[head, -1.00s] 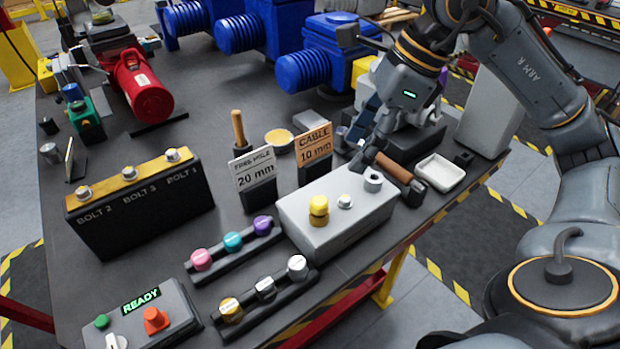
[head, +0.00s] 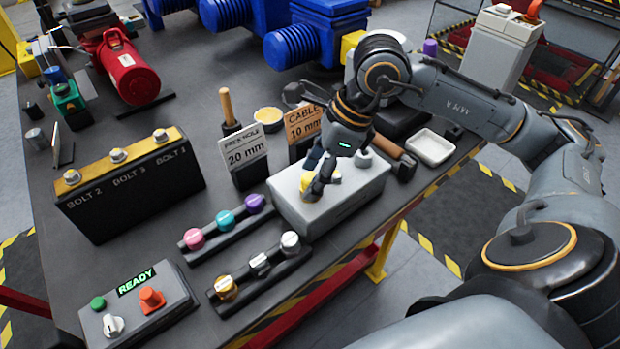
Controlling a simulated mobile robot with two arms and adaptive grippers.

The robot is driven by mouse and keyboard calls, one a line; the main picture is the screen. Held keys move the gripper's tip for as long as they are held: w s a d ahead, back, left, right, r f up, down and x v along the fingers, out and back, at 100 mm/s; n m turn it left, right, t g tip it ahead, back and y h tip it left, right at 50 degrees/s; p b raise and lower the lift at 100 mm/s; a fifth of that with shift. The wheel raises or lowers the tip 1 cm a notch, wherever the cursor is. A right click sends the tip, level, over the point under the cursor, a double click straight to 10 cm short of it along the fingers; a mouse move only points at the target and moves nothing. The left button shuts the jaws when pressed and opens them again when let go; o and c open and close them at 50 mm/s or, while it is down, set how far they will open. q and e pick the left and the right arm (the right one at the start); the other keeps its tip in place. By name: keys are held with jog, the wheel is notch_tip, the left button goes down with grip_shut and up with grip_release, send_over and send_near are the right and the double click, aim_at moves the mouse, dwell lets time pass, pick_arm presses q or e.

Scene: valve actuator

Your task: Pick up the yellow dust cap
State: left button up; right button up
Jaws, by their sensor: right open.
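The yellow dust cap (head: 307,182) stands on top of the light grey block (head: 345,197) near the table's right edge. My right gripper (head: 315,187) reaches down over the block, with its dark fingers at the cap and partly hiding it. The gripper is open; I cannot tell whether a finger touches the cap. My left gripper is not in view.
A silver knob (head: 335,176) sits on the block close to my fingers. A hammer (head: 392,148) and a white tray (head: 431,147) lie behind it. Rows of coloured knobs (head: 225,219) and metal knobs (head: 260,264) stand in front, with signs (head: 245,150) behind.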

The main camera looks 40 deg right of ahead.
jog(key=c, duration=0.9)
jog(key=shift+r, duration=0.15)
